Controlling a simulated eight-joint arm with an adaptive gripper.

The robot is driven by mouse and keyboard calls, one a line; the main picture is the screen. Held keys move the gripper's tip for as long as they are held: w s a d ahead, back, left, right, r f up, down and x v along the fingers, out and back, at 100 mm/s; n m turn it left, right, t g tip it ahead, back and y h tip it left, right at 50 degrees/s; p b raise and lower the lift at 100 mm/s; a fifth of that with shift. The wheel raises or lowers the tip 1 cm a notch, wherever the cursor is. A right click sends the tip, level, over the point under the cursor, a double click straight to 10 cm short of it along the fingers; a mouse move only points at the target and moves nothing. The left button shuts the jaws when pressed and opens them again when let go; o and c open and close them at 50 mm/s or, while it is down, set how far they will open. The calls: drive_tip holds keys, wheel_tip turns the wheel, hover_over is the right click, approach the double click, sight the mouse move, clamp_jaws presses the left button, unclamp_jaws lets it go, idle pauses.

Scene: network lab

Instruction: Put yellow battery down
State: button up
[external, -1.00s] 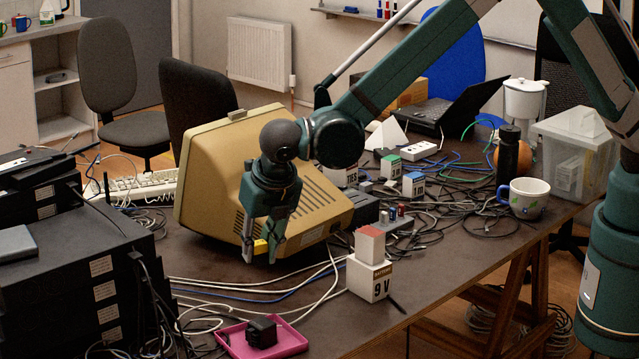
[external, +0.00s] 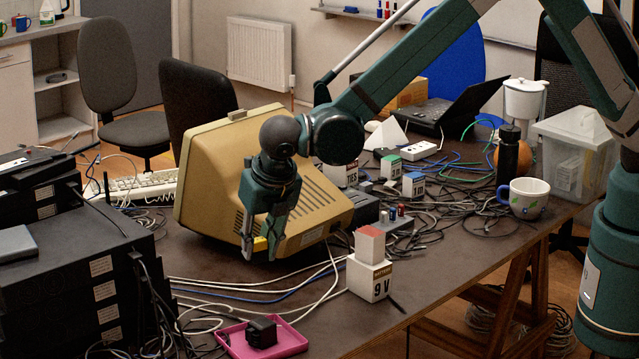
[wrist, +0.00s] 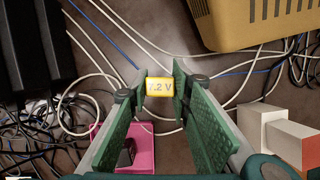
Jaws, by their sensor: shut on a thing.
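My gripper (external: 260,250) is shut on the yellow battery (external: 260,244), which shows between the fingertips beside the old beige monitor (external: 215,170). In the wrist view the battery (wrist: 160,87) has a white top reading "7.2 V" and sits between the green finger pads of my gripper (wrist: 160,88). The dark table (external: 345,320) with cables lies below. I cannot tell how high the battery is above the table.
A white block marked "9 V" (external: 369,280) with a red-topped block on it stands to the right. A pink tray (external: 290,343) holding a black block lies in front. Black stacked equipment (external: 70,270) fills the left. White and blue cables cross the table.

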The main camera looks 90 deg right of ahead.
sight(259, 238)
drive_tip(key=shift+r, duration=0.1)
